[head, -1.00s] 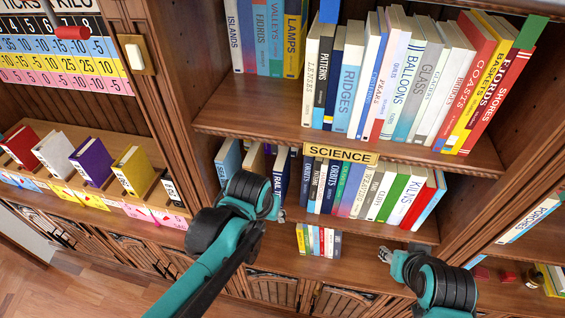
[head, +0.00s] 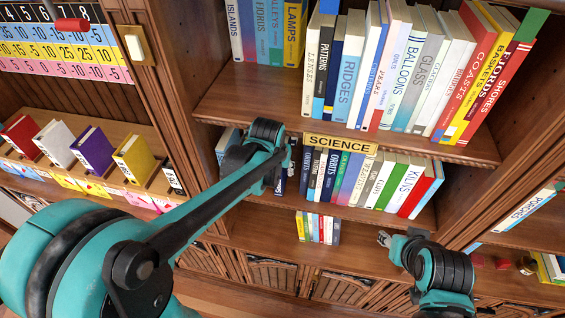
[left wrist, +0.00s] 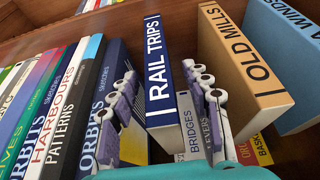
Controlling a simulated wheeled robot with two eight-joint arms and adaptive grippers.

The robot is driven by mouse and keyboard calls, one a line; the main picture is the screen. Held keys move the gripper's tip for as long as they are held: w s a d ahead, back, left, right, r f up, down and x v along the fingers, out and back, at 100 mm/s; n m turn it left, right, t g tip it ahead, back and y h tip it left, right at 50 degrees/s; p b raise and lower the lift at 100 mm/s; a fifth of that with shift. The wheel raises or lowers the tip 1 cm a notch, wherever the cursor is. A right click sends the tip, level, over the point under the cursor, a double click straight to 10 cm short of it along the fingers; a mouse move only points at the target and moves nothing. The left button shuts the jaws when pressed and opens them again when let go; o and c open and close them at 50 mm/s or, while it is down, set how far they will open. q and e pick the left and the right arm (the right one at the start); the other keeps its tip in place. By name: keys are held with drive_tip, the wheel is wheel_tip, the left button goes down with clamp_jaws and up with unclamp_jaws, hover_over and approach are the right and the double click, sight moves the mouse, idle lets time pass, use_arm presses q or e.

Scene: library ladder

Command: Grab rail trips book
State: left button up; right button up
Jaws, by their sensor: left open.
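The Rail Trips book (left wrist: 160,75), dark blue with white lettering, stands on the shelf in the left wrist view. My left gripper (left wrist: 159,92) is open, with one finger on each side of its spine; I cannot tell whether either finger touches it. In the head view my left wrist reaches the left end of the science shelf and hides the book there; the fingers are hardly visible. My right gripper (head: 384,238) is low at the right, in front of the lower shelf, its jaws too small to read.
The tan Old Mills book (left wrist: 245,70) stands to the right of Rail Trips. A dark Orbits book (left wrist: 105,110) is on the left, beside the left finger. The science sign (head: 340,144) is on the shelf edge above. Small books (head: 318,228) stand below.

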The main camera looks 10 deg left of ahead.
use_arm(q)
drive_tip(key=shift+w+f, duration=0.1)
drive_tip(key=shift+f, duration=0.3)
drive_tip(key=shift+s+r, duration=0.1)
drive_tip(key=shift+s, duration=0.1)
drive_tip(key=shift+c, duration=0.3)
clamp_jaws()
